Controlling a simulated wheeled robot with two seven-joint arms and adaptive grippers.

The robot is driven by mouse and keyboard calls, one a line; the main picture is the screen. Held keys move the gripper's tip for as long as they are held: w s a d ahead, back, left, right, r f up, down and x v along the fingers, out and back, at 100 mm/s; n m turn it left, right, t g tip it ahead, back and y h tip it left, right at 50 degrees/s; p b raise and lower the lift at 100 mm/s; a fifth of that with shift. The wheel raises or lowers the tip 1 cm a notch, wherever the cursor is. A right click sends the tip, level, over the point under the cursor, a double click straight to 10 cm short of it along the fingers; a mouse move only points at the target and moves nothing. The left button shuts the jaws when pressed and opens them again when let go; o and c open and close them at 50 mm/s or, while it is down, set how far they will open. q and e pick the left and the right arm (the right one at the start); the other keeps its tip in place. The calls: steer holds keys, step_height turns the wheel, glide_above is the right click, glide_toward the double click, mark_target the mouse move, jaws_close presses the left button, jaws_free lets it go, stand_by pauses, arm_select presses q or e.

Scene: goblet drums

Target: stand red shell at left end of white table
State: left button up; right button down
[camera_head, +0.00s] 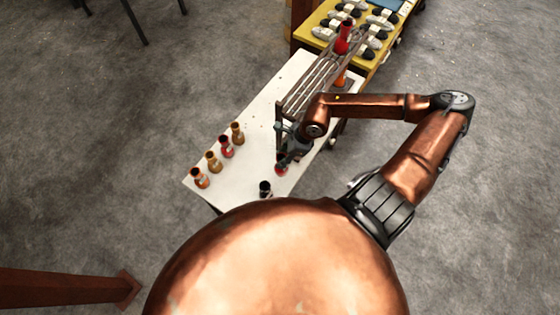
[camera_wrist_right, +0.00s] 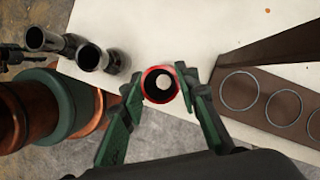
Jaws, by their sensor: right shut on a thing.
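My right gripper (camera_head: 287,157) is shut on a red shell (camera_head: 281,168) near the front right edge of the white table (camera_head: 258,150). In the right wrist view the red shell (camera_wrist_right: 161,86) shows its round open mouth between the green fingers of the gripper (camera_wrist_right: 162,98). It looks upright. I cannot tell whether its foot touches the table. At the table's left end stand an orange shell (camera_head: 200,178), a brown shell (camera_head: 214,161), another red shell (camera_head: 226,147) and an amber shell (camera_head: 238,133) in a row. My left gripper is not in view.
A brown rack (camera_head: 300,88) stands on the table's far part, with a red shell (camera_head: 343,38) high on it. A yellow cart (camera_head: 318,27) holds several black and white pieces. The table's middle is largely clear.

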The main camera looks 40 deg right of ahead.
mark_target(284, 172)
steer(key=shift+w+a+f, duration=0.1)
steer(key=shift+w+f, duration=0.1)
step_height(284, 172, down, 3)
steer(key=shift+w+f, duration=0.1)
steer(key=shift+w, duration=0.05)
steer(key=shift+f, duration=0.2)
steer(key=c, duration=1.5)
jaws_free()
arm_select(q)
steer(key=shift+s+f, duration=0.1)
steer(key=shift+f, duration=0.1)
